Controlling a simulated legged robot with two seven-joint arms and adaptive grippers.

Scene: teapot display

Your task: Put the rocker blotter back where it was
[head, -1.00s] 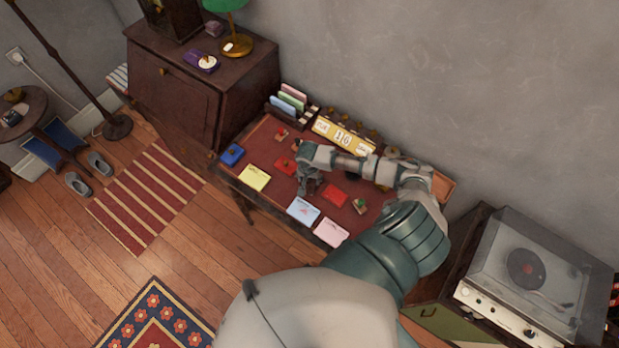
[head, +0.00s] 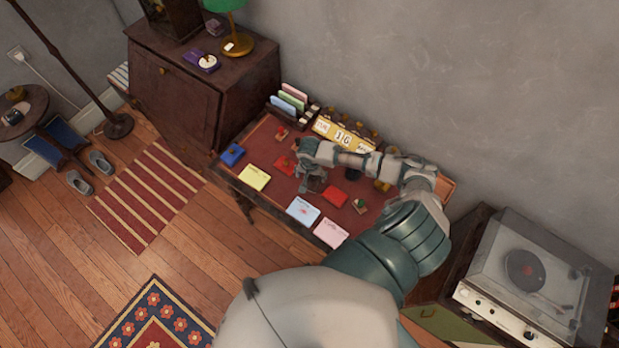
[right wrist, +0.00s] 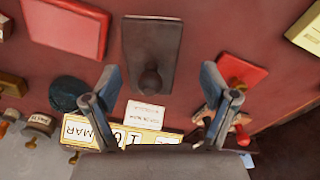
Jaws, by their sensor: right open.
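The rocker blotter (right wrist: 150,58), a dark rectangular block with a round knob, shows on the red desk top in the right wrist view. My right gripper (right wrist: 159,75) is open above the desk, its two fingers apart on either side of the blotter's knob end in that view. Nothing is between the fingers that I can see as gripped. In the head view my right gripper (head: 312,183) hangs over the middle of the desk and hides most of what lies under it. My left gripper is not in view.
Red pads (head: 333,195) lie on both sides of the blotter. A yellow block calendar (right wrist: 115,132) and several stamps stand along the back. Yellow (head: 254,177), blue (head: 303,211) and pink (head: 331,232) papers lie along the front. A record player (head: 530,275) stands right.

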